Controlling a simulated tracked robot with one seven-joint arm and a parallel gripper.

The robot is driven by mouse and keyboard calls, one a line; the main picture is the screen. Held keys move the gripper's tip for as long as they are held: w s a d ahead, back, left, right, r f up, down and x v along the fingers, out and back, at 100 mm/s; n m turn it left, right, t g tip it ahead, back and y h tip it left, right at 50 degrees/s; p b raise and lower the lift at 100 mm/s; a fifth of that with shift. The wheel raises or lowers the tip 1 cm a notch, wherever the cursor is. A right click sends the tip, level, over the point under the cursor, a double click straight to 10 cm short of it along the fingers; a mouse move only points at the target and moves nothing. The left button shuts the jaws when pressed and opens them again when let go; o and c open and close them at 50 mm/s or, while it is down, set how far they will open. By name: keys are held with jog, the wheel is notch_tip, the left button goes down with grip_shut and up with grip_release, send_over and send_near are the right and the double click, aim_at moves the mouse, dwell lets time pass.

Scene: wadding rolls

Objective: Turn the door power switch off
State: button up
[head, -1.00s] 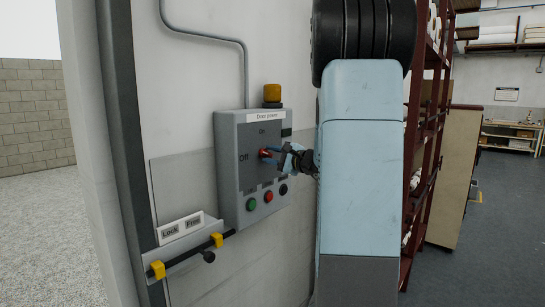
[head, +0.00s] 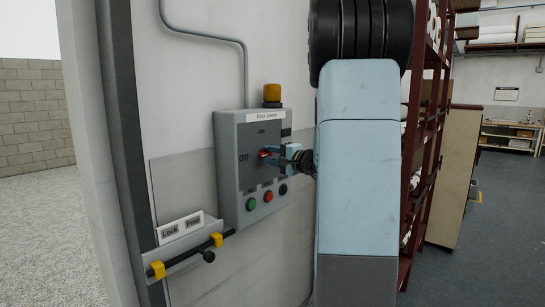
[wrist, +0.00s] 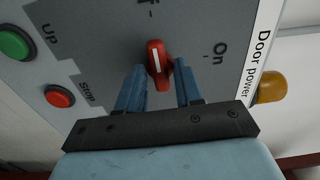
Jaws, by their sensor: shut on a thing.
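The door power switch is a red rotary knob (wrist: 158,62) with a white line on a grey control box (head: 228,160). It also shows in the head view (head: 264,153). In the wrist view the white line runs up and down the picture, with its upper end towards the partly cut-off "Off" label. The "On" label lies to its right. My gripper (wrist: 160,84) has one blue finger on each side of the knob and is shut on it. In the head view my gripper (head: 272,156) reaches the box from the right.
Green (head: 251,204) and red (head: 268,196) buttons and a dark one sit below the knob. An amber lamp (head: 272,93) tops the box. A lock bar with yellow brackets (head: 157,269) is at lower left. A red shelf rack (head: 428,140) stands at right.

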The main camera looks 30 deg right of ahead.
jog(key=shift+a+f, duration=0.1)
jog(key=shift+f, duration=0.2)
jog(key=o, duration=0.7)
jog(key=shift+s, duration=0.1)
jog(key=shift+o, duration=0.2)
jog(key=shift+r, duration=0.1)
jog(key=shift+r, duration=0.1)
jog(key=v, duration=1.3)
jog(key=shift+s, duration=0.3)
